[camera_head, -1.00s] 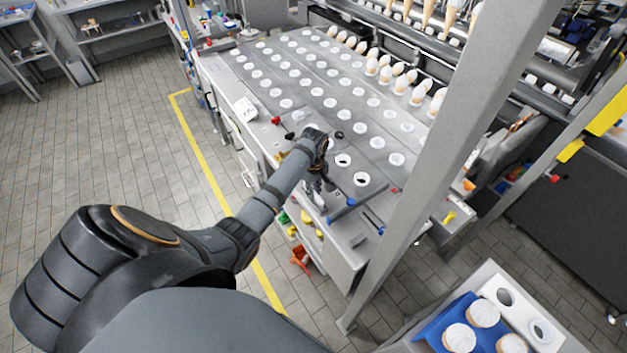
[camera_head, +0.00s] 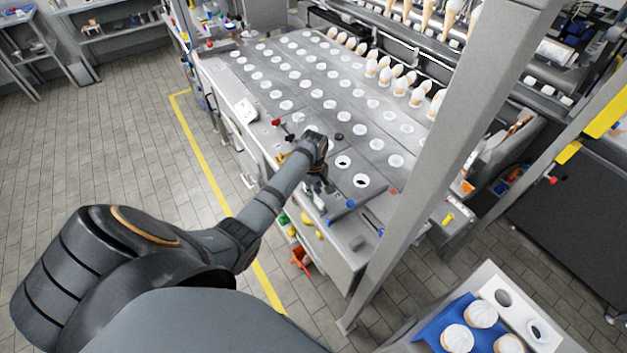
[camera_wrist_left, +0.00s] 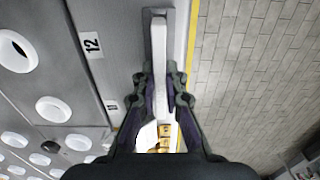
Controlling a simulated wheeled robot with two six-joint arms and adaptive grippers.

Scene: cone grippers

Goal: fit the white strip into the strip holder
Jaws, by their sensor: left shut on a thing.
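My left gripper (camera_head: 319,187) is at the near edge of the machine table. In the left wrist view my left gripper (camera_wrist_left: 160,105) is shut on the white strip (camera_wrist_left: 158,55), which runs lengthwise between the two fingers. The strip's far end lies over or against a grey bracket (camera_wrist_left: 170,18) at the table's edge, which looks like the strip holder. I cannot tell whether the strip is seated in it. In the head view the strip is small and mostly hidden by the gripper. My right gripper is not in view.
The metal table (camera_head: 290,125) has rows of round white-rimmed holes. A dark bar with a blue end (camera_head: 355,203) lies right of the gripper. A grey post (camera_head: 440,160) rises to the right. Tiled floor (camera_head: 130,140) is clear on the left.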

